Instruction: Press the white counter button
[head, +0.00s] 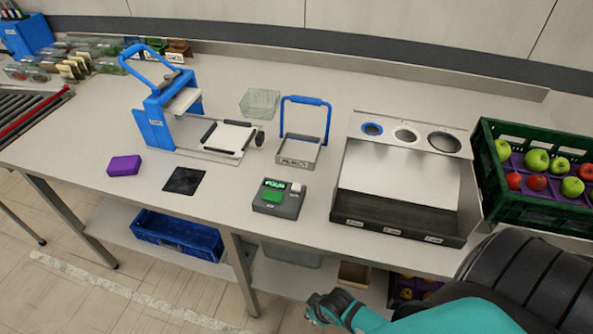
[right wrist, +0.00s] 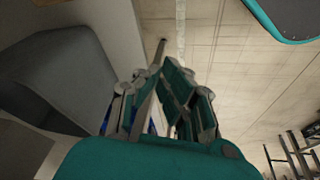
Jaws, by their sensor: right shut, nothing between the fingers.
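The counter (head: 289,209) is a small dark grey box near the front edge of the table. It has a lit green display (head: 275,184), a larger green button (head: 271,195) and a small white button (head: 297,187) at its upper right. My right gripper (head: 322,308) is low in front of the table, below and a little right of the counter, apart from it. Its fingers show in the right wrist view (right wrist: 165,92), shut and empty. The counter cannot be made out in that view. My left gripper is not in view.
A blue-handled press (head: 153,121), a purple block (head: 124,166) and a black pad (head: 184,180) are left of the counter. A blue-handled frame (head: 326,137) stands behind it. A sorting tray (head: 394,231) and a green crate (head: 505,211) of apples are right. A shelf runs below.

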